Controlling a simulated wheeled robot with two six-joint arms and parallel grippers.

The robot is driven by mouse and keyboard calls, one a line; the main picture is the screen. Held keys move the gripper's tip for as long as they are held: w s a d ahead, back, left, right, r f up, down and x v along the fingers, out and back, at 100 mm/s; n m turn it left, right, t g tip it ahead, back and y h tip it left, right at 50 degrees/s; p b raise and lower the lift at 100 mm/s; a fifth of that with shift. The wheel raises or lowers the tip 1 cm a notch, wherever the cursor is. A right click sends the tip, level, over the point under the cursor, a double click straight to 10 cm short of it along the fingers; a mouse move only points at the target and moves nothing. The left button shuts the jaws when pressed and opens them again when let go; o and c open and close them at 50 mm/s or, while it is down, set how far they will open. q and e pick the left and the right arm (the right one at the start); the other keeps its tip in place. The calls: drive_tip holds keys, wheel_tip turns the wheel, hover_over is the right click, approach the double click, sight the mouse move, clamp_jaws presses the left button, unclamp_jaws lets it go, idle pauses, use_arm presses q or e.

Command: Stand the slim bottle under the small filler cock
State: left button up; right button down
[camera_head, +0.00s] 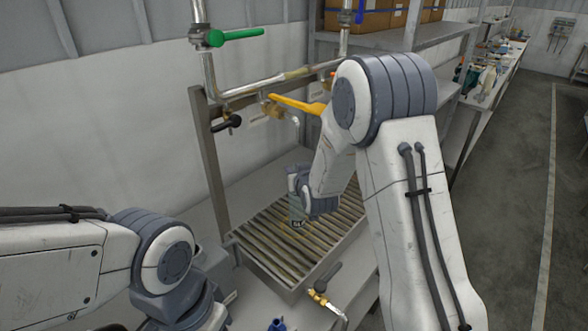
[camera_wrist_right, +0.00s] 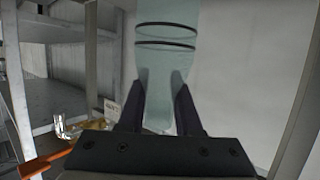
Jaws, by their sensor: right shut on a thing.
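My right gripper (camera_head: 298,186) is over the slatted tray (camera_head: 263,262) and mostly hidden by its own wrist. It is shut on a slim, clear greenish bottle (camera_head: 297,213), whose end shows just above the slats; contact with them cannot be told. In the right wrist view the bottle (camera_wrist_right: 166,62), with two dark rings, is between the fingers (camera_wrist_right: 158,103). Above the tray, a rail carries a cock with a black handle (camera_head: 228,124) at left and one with a yellow-orange lever (camera_head: 297,104) nearer the arm. Which is the small filler cock is unclear. My left gripper is out of view.
A steel post (camera_head: 208,160) stands at the tray's left. A green-handled valve (camera_head: 235,36) is on the pipe above. A brass drain valve (camera_head: 318,297) sticks out in front of the tray. Shelves with boxes (camera_head: 372,15) stand behind. The tray's front slats look clear.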

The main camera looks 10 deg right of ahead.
drive_tip(key=shift+s+f, duration=0.1)
drive_tip(key=shift+f, duration=0.2)
drive_tip(key=c, duration=0.5)
unclamp_jaws()
drive_tip(key=shift+s+r, duration=0.1)
drive_tip(key=shift+b+v, duration=2.65)
drive_tip(key=shift+v, duration=3.25)
